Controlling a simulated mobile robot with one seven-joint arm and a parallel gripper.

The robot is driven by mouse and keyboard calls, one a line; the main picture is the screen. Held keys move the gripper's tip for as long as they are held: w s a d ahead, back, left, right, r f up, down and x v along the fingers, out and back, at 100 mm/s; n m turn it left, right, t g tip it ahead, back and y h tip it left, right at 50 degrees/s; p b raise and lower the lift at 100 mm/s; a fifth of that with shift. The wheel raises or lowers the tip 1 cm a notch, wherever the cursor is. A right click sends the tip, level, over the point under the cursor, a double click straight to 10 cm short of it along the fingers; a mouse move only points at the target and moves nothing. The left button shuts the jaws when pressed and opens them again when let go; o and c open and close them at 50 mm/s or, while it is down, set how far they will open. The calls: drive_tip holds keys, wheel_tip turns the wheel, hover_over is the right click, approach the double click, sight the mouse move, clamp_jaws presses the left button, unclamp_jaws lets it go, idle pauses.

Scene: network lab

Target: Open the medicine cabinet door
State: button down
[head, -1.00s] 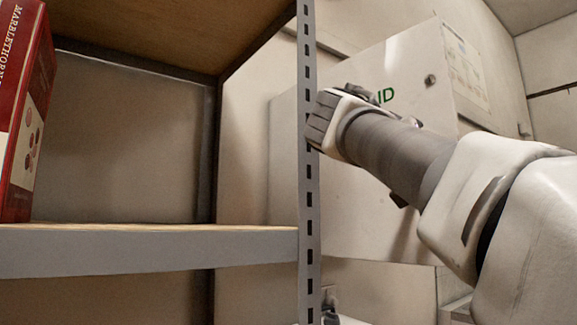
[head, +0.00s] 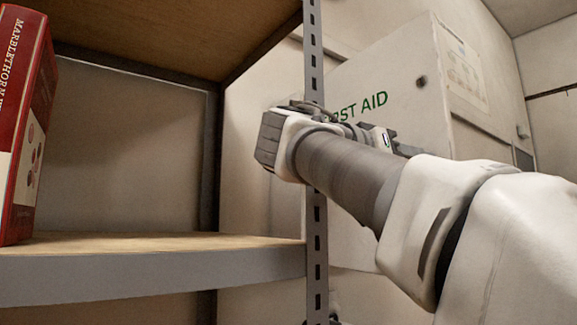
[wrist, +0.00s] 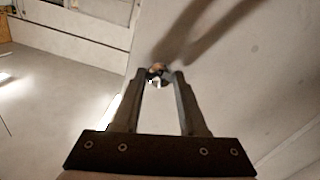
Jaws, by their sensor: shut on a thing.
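The medicine cabinet (head: 380,68) is a white box with green "FIRST AID" lettering, partly behind my arm in the head view. Its pale door surface (wrist: 240,70) fills the right of the wrist view. My gripper (wrist: 159,78) is shut on a small round shiny knob (wrist: 158,69), which shows between the fingertips. A dark round fitting (head: 421,81) sits on the lettered face. I cannot tell how far the door stands from the cabinet body.
A metal shelf unit with a slotted grey post (head: 317,235) stands close to my wrist in the head view. A red book (head: 30,120) stands on its shelf (head: 150,262) at the left.

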drive_tip(key=shift+f, duration=0.2)
drive_tip(key=shift+c, duration=2.2)
unclamp_jaws()
drive_tip(key=shift+r, duration=0.1)
drive_tip(key=shift+r, duration=0.1)
